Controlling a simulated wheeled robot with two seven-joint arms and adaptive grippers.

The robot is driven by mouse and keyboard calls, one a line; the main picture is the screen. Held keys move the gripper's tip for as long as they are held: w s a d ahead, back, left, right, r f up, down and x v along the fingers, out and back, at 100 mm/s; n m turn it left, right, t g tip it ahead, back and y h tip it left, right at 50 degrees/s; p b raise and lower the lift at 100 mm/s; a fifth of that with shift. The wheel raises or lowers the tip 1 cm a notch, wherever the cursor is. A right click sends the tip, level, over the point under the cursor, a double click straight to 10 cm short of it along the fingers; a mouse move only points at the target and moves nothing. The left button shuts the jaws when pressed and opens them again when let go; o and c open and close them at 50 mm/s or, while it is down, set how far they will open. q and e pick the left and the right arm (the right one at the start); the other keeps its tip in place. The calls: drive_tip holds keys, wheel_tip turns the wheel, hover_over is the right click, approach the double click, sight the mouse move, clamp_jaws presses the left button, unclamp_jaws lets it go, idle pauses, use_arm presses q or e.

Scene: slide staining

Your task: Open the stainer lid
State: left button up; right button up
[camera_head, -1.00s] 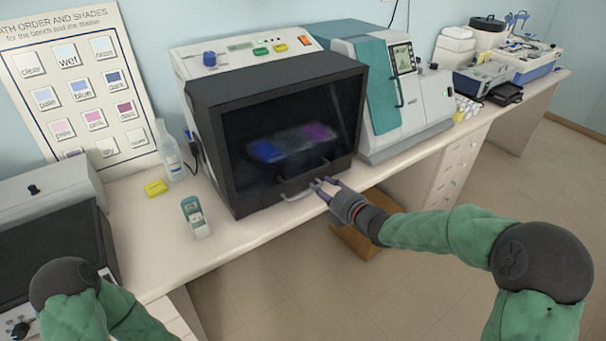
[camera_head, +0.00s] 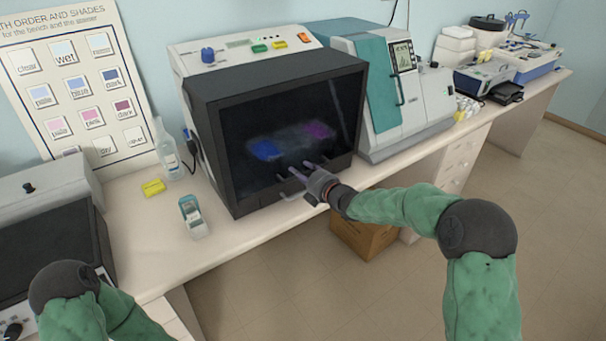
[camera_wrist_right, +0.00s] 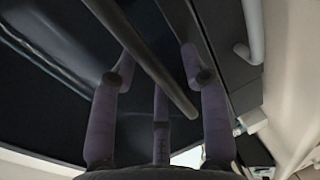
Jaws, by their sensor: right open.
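The stainer (camera_head: 243,50) stands on the bench, and its dark, windowed lid (camera_head: 230,92) is down over the front. My right gripper (camera_head: 302,170) is open at the lower front of the lid, beside the handle. In the right wrist view, a grey bar (camera_wrist_right: 150,58) runs diagonally between the spread fingers of my right gripper (camera_wrist_right: 155,70); I cannot tell if they touch it. My left gripper is out of view.
A teal-and-white machine (camera_head: 380,85) stands close on the right of the stainer. A clear bottle (camera_head: 168,152), a yellow block (camera_head: 153,187) and a small teal-and-white container (camera_head: 194,216) stand on the left. A cardboard box (camera_head: 365,237) is on the floor.

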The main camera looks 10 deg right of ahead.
clamp_jaws()
